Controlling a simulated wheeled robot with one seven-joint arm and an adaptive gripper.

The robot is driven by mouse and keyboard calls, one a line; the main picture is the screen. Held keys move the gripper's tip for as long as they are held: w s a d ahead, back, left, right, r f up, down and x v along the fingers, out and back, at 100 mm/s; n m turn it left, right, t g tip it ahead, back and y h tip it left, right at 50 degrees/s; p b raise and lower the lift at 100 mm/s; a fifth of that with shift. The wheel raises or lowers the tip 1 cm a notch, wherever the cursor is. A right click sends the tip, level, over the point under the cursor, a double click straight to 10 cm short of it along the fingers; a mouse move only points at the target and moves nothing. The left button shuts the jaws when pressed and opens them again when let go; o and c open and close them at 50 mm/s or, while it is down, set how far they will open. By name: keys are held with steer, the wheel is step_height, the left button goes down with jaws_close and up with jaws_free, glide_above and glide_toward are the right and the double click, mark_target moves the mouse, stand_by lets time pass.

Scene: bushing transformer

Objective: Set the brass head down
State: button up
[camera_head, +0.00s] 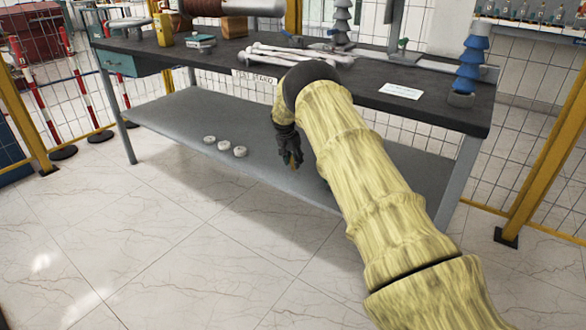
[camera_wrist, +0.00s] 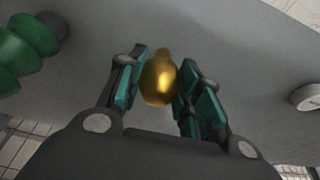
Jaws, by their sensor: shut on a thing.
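The brass head (camera_wrist: 160,80) is a rounded, shiny golden piece with a narrower tip. It sits between the two teal-padded fingers of my gripper (camera_wrist: 158,84) in the wrist view. My gripper is shut on it. In the head view my gripper (camera_head: 291,160) hangs at the front of the workbench, over the grey lower shelf (camera_head: 190,115), and the brass head shows only as a small brownish spot at its tip. I cannot tell whether the brass head touches the shelf.
Several white round pieces (camera_head: 225,145) lie on the shelf left of my gripper; one shows at the right in the wrist view (camera_wrist: 308,97). A green ribbed insulator (camera_wrist: 25,45) is at the wrist view's upper left. The dark tabletop (camera_head: 430,101) is above the shelf.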

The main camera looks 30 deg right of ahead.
mark_target(293, 165)
steer(key=shift+w+d, duration=0.15)
steer(key=shift+w, duration=0.05)
step_height(293, 165, down, 3)
steer(key=shift+f+b, duration=0.15)
steer(key=shift+b, duration=0.7)
steer(key=shift+c, duration=0.5)
steer(key=shift+f, duration=0.2)
steer(key=o, duration=1.2)
steer(key=shift+r, duration=0.1)
